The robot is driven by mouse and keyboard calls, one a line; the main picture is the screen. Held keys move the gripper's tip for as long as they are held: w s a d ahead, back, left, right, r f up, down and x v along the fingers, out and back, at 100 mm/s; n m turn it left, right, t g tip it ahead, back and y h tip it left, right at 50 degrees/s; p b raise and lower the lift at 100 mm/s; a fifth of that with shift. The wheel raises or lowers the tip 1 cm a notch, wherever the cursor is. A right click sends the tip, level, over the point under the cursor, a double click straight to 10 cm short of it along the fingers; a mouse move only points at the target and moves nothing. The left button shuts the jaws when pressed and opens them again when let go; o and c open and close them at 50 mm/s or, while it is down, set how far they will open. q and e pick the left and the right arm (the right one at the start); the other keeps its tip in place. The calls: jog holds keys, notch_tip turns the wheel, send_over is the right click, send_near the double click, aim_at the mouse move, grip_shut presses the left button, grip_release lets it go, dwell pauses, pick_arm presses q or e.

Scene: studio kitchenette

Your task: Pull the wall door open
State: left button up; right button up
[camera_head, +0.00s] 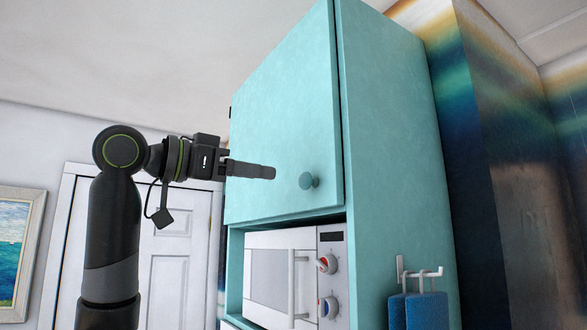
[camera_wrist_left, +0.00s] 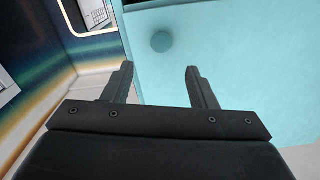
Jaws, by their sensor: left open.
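The wall door is the turquoise upper cabinet door (camera_head: 280,120), with a round turquoise knob (camera_head: 308,181) near its lower right corner. It looks shut or nearly so, with a thin dark line along its right edge. My left gripper (camera_head: 270,172) is seen side-on, just left of the knob and apart from it. In the left wrist view my left gripper (camera_wrist_left: 160,80) is open and empty. The knob (camera_wrist_left: 161,41) shows beyond the fingertips, roughly centred between them, on the turquoise door (camera_wrist_left: 225,50). My right gripper is not in view.
A white microwave (camera_head: 285,275) stands in the open niche below the door. Blue towels (camera_head: 420,311) hang from a hook rack on the cabinet's right side. A white room door (camera_head: 170,260) and a framed picture (camera_head: 17,245) are at the left.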

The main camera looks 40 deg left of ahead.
aim_at(302, 180)
pick_arm(q)
jog(key=p+x, duration=0.2)
jog(key=x, duration=0.5)
jog(key=shift+w+p, duration=0.3)
jog(key=shift+w+d, duration=0.15)
jog(key=shift+w, duration=0.05)
jog(key=shift+w+d, duration=0.1)
jog(key=shift+w, duration=0.15)
jog(key=shift+w+f, duration=0.1)
jog(key=shift+w, duration=0.2)
jog(key=shift+s, duration=0.15)
grip_shut()
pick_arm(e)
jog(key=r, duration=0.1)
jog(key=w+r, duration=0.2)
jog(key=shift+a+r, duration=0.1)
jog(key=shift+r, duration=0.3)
